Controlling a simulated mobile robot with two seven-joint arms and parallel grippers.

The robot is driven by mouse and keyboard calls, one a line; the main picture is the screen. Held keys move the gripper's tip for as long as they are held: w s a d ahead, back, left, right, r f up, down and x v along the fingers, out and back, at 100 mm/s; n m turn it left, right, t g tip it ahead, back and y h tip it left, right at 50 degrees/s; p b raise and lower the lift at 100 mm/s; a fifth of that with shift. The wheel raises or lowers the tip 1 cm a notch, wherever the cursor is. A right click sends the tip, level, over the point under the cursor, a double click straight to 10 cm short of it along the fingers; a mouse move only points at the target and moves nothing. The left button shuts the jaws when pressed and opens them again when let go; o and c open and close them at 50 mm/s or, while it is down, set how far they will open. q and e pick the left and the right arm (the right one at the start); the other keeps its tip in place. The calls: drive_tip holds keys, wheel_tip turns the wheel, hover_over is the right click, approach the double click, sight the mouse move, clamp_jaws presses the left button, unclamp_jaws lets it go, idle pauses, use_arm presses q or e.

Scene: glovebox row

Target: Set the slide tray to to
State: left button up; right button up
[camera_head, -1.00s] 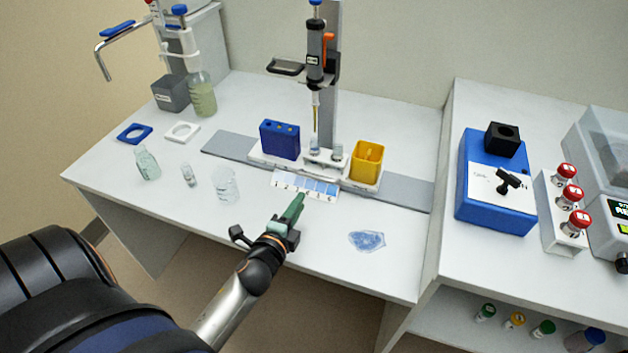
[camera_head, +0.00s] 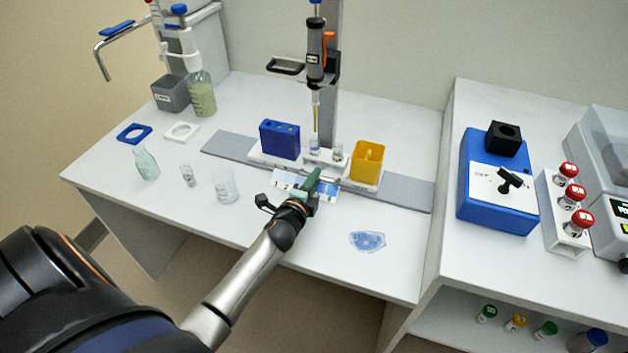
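The slide tray (camera_head: 283,179) is a pale strip with blue numbered fields, lying at the front edge of the white carriage on the grey rail. My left gripper (camera_head: 311,182), with green fingers, is over the middle of the tray and hides part of its fields. I cannot tell whether its fingers touch the tray, or whether they are open or shut. My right gripper is not in view.
A blue block (camera_head: 280,139) and a yellow box (camera_head: 367,161) stand on the carriage behind the tray, with a pipette (camera_head: 315,65) above. Glassware (camera_head: 225,186) stands at left. A clear blue-tinted piece (camera_head: 367,241) lies at front right. The front bench is otherwise mostly clear.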

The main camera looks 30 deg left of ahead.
use_arm(q)
drive_tip(key=shift+c, duration=0.3)
clamp_jaws()
idle(1.0)
